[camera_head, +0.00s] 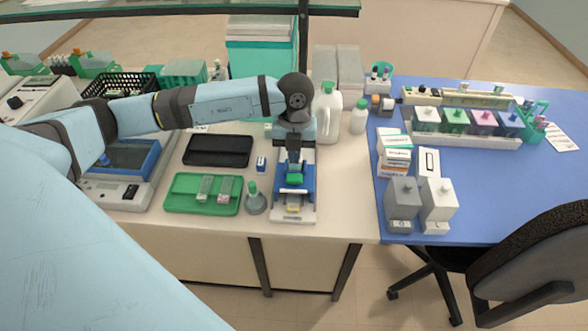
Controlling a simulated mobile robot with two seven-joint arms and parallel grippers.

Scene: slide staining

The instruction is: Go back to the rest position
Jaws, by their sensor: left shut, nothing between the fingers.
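My left arm reaches in from the left across the white bench, and its wrist points down. My left gripper (294,168) is shut and empty, just over a blue and white device (305,206) near the bench's front edge. A green piece (294,180) shows right below the fingertips; I cannot tell whether they touch it. My right gripper is not in view.
A green tray (180,207) with slides, a small flask (255,202) and a black case (218,151) lie left of the device. White bottles (328,112) stand behind. The blue table (480,190) holds staining jars (455,119) and boxes. A chair stands front right.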

